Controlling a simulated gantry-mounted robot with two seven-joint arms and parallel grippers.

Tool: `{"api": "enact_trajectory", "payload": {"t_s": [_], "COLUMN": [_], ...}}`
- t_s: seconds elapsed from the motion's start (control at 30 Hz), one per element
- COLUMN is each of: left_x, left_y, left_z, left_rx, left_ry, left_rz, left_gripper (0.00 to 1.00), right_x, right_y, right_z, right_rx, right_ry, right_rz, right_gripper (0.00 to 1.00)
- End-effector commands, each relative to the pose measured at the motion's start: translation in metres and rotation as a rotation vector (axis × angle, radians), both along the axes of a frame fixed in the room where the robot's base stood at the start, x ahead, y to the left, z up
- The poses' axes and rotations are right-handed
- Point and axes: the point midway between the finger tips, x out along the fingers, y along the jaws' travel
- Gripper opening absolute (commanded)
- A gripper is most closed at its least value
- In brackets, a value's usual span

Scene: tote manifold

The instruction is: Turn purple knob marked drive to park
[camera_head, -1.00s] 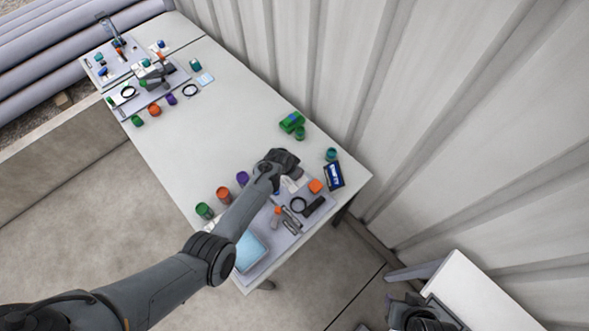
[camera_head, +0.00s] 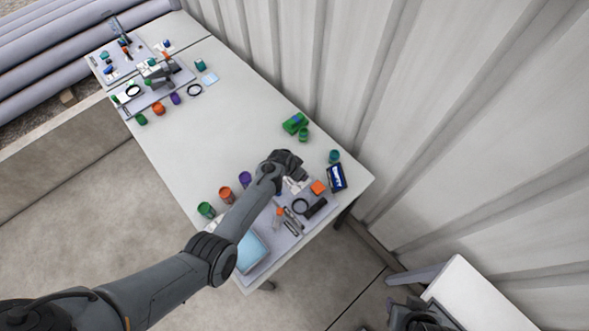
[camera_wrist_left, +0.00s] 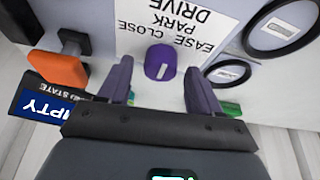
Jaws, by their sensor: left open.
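The purple knob (camera_wrist_left: 160,62) sits on a light panel in the left wrist view. A white label (camera_wrist_left: 180,28) beside it reads DRIVE, PARK and EASE CLOSE, upside down in this view. My left gripper (camera_wrist_left: 160,88) is open, with one purple finger on each side of the knob, both apart from it in the picture. In the head view my left gripper (camera_head: 288,163) is over the near panel (camera_head: 290,236) and hides the knob. The knob's exact pointing direction is hard to tell.
An orange block (camera_wrist_left: 58,70), a blue EMPTY sign (camera_wrist_left: 45,103) and dark rings (camera_wrist_left: 228,72) lie near the knob. Green (camera_head: 206,209), orange-red (camera_head: 225,194) and purple (camera_head: 245,179) cups line the table edge. The table's middle (camera_head: 225,120) is clear. A corrugated wall (camera_head: 430,100) stands behind.

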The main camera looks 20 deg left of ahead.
Motion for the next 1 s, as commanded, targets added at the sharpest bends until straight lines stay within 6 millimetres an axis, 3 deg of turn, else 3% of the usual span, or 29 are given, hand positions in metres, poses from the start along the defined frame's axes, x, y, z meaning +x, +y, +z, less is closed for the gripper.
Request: {"api": "enact_trajectory", "payload": {"t_s": [0.7,1.0], "left_x": [-0.032,-0.038], "left_y": [0.012,0.014], "left_z": [0.083,0.097], "left_rx": [0.0,0.0], "left_ry": [-0.001,0.001], "left_rz": [-0.001,0.001], "left_gripper": [0.64,0.64], "right_x": [0.0,0.0], "right_y": [0.002,0.002], "right_z": [0.026,0.028], "right_rx": [0.01,0.009], "right_ry": [0.001,0.0], "right_rz": [-0.006,-0.006], "right_gripper": [0.43,0.43]}}
